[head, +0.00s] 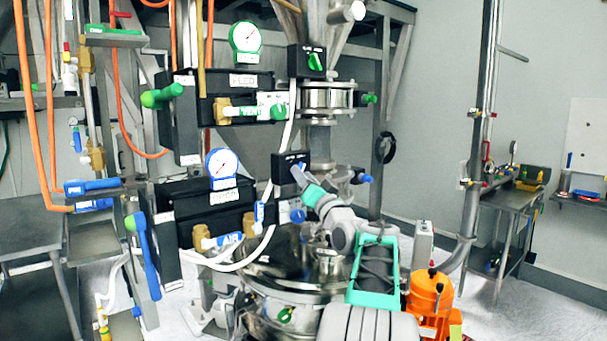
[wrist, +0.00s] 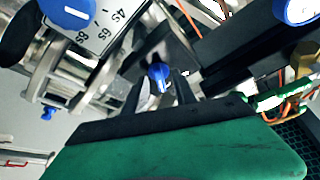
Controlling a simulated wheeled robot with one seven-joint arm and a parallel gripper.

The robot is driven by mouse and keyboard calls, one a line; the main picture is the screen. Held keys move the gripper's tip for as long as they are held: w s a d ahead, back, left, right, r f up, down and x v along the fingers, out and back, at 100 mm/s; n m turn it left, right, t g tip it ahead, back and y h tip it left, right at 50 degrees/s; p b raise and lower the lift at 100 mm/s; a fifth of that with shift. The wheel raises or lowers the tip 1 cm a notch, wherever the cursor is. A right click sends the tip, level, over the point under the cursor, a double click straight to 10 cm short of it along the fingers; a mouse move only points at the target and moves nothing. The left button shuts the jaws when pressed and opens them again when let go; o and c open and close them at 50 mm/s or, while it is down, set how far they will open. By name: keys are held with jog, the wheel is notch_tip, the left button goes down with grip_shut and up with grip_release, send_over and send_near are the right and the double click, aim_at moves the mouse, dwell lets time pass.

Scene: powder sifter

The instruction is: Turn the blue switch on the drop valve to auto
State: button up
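In the wrist view, a blue switch (wrist: 158,76) shows between the two dark fingers of my gripper (wrist: 160,92). The fingers stand apart with gaps on both sides of the switch, so the gripper looks open around or just short of it. I cannot read the switch setting.
A dial with a blue knob (wrist: 70,8) and second marks is at the wrist view's upper left. Left of my gripper are a blue gauge (head: 221,163) and blue-handled valves. A white hose (head: 270,235) curves close by. The steel vessel (head: 285,300) stands below.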

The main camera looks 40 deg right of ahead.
grip_shut()
dwell(0.6)
